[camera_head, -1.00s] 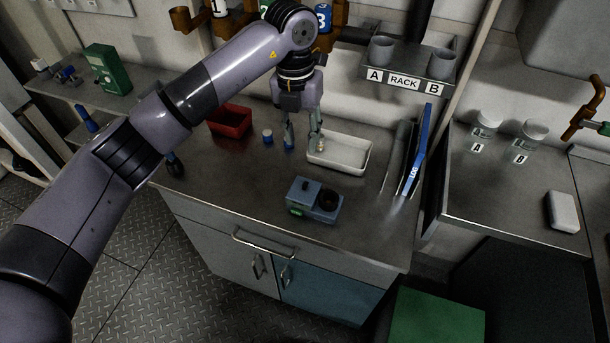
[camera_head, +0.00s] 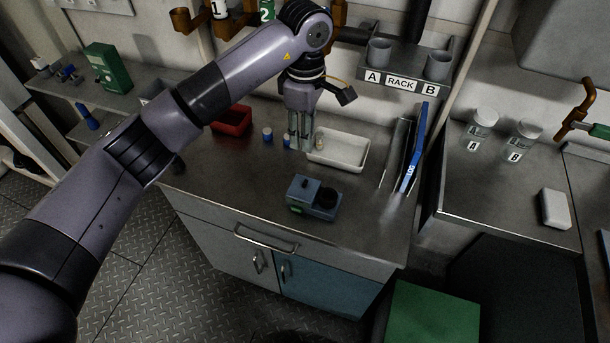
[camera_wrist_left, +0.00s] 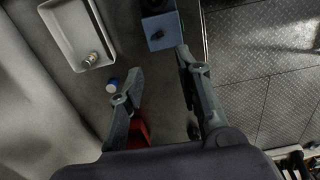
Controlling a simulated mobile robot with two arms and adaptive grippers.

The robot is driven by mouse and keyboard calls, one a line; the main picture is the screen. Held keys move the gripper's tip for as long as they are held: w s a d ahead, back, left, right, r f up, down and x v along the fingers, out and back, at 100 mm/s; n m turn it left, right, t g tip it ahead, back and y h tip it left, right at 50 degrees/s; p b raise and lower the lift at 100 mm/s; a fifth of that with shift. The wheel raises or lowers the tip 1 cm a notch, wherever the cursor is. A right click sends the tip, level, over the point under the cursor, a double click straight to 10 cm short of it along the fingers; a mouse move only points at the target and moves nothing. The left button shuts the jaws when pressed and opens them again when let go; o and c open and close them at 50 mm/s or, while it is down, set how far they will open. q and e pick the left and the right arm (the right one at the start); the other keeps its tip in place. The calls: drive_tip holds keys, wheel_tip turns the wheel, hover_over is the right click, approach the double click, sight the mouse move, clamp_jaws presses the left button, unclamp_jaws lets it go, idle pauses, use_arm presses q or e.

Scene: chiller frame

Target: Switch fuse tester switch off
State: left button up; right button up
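The fuse tester (camera_head: 316,204) is a blue-grey box with a round black part on its right and a small dark switch (camera_head: 304,183) on its left half. It stands near the front of the steel bench. In the left wrist view the tester (camera_wrist_left: 163,28) is at the top, just beyond my fingertips, with the dark switch (camera_wrist_left: 157,36) showing. My left gripper (camera_head: 300,147) points down behind the tester, beside the white tray. In the wrist view its fingers (camera_wrist_left: 160,62) are apart with nothing between them. My right gripper is not in view.
A white tray (camera_head: 349,165) holding a small fuse-like piece is right of my gripper. Blue-and-white cylinders (camera_head: 267,134) and a red bin (camera_head: 236,126) stand left. A blue log binder (camera_head: 414,150) stands upright at the right. The bench front around the tester is clear.

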sight(305, 181)
use_arm(q)
wheel_tip(305, 181, down, 16)
drive_tip(key=p, duration=0.3)
drive_tip(key=shift+r+p, duration=0.2)
drive_tip(key=shift+p, duration=0.1)
drive_tip(key=shift+f, duration=0.1)
drive_tip(key=shift+c, duration=0.6)
clamp_jaws()
